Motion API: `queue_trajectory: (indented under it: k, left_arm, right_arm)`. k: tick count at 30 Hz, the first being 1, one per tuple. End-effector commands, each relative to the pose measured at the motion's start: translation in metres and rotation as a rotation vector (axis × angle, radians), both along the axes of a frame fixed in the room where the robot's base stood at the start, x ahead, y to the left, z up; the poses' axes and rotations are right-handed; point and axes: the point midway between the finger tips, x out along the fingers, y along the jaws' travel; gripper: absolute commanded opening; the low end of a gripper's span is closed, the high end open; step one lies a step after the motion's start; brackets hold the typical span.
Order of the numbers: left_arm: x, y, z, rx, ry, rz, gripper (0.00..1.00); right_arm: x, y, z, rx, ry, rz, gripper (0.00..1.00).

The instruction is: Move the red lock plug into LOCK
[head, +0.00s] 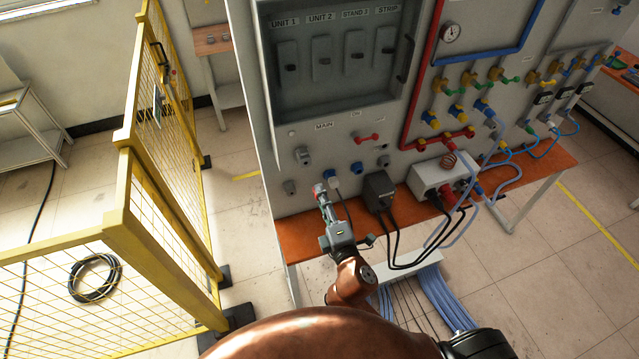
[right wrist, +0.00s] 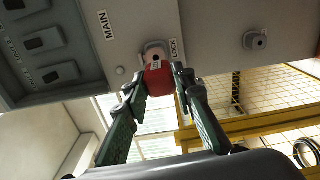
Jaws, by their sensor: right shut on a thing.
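My right gripper (head: 320,193) is shut on the red lock plug (head: 318,188) in front of the wall panel. In the right wrist view the red plug (right wrist: 158,80) sits between the fingertips (right wrist: 158,82). A grey socket (right wrist: 155,52) with the label LOCK (right wrist: 173,50) shows just behind and above it, and the plug covers part of this socket. In the head view a grey socket (head: 303,155) below the MAIN label stands clear of the plug, up and left of it. My left gripper is not in view.
A blue connector (head: 330,175) with a grey plug is close to the right of my gripper. A black box (head: 380,190) and cables stand on the orange shelf (head: 300,237). A red handle (head: 367,139) sticks out of the panel. A yellow mesh fence (head: 128,190) stands left.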

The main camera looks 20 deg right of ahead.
Motion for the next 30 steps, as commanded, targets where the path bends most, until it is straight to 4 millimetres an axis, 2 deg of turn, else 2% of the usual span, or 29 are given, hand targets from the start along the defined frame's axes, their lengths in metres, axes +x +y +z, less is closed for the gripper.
queue_trajectory:
  k: [1,3,11,30]
  left_arm:
    - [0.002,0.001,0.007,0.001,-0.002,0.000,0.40]
    - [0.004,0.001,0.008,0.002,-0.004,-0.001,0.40]
    - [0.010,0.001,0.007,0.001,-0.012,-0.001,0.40]
    - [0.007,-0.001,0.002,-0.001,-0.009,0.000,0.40]
  right_arm:
    - [0.003,0.003,0.008,0.030,0.001,0.006,0.00]
    - [0.006,0.005,0.010,0.059,0.002,0.010,0.00]
    - [0.018,0.006,0.009,0.070,0.003,0.012,0.00]
    - [0.066,0.007,0.009,0.069,0.001,0.011,0.00]
